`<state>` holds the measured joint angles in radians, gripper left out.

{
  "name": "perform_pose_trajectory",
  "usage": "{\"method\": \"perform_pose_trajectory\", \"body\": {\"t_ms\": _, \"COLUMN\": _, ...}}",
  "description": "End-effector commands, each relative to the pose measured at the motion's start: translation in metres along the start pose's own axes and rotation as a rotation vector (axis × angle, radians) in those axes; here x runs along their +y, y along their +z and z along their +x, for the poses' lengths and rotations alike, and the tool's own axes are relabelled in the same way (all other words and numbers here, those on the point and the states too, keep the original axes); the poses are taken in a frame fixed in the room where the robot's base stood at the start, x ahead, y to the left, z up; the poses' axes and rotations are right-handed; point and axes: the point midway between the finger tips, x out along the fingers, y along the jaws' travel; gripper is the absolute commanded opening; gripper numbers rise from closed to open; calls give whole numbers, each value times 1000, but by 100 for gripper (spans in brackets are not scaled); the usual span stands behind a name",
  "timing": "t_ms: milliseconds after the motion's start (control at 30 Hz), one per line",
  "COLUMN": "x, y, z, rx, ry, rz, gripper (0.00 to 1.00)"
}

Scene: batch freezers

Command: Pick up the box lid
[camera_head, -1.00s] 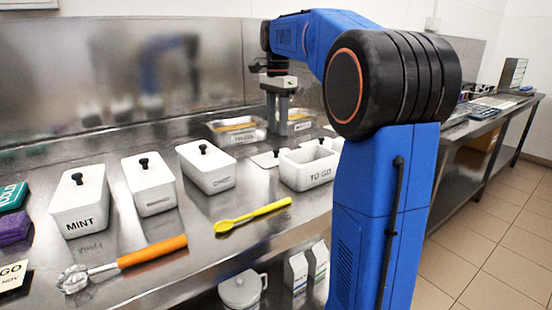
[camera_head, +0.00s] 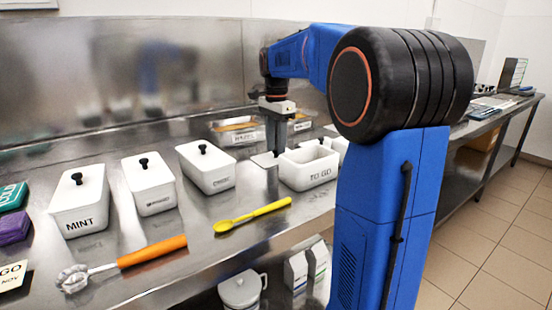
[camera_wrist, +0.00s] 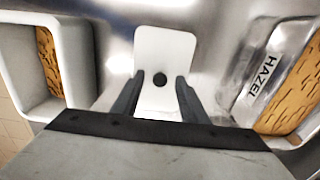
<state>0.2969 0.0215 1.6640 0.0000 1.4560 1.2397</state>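The box lid (camera_head: 264,160) is a flat white plate lying on the steel counter, just left of the open white TO GO box (camera_head: 318,176). In the wrist view the lid (camera_wrist: 165,48) shows its round black knob (camera_wrist: 160,81) between my fingers. My gripper (camera_head: 277,151) points straight down, low over the lid. In the wrist view my gripper (camera_wrist: 161,86) is open, with one finger on each side of the knob and a gap on both sides. In the head view the fingers hide the knob.
White lidded boxes, including the MINT box (camera_head: 80,203), stand in a row to the left. A HAZEL tub (camera_wrist: 282,80) is close to the lid in the wrist view.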

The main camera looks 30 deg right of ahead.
Motion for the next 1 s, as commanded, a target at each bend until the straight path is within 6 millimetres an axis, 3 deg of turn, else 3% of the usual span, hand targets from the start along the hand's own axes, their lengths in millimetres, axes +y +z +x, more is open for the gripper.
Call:
{"method": "perform_pose_trajectory", "body": {"t_ms": 33, "x": 0, "y": 0, "z": 0, "rx": 0, "ry": 0, "rz": 0, "gripper": 30}}
{"method": "perform_pose_trajectory", "body": {"t_ms": 167, "x": 0, "y": 0, "z": 0, "rx": 0, "ry": 0, "rz": 0, "gripper": 0}}
{"method": "perform_pose_trajectory", "body": {"t_ms": 567, "x": -1, "y": 0, "z": -7, "rx": 0, "ry": -1, "rz": 0, "gripper": 0}}
{"method": "perform_pose_trajectory", "body": {"t_ms": 1000, "x": -1, "y": 0, "z": -80, "rx": 0, "ry": -1, "rz": 0, "gripper": 0}}
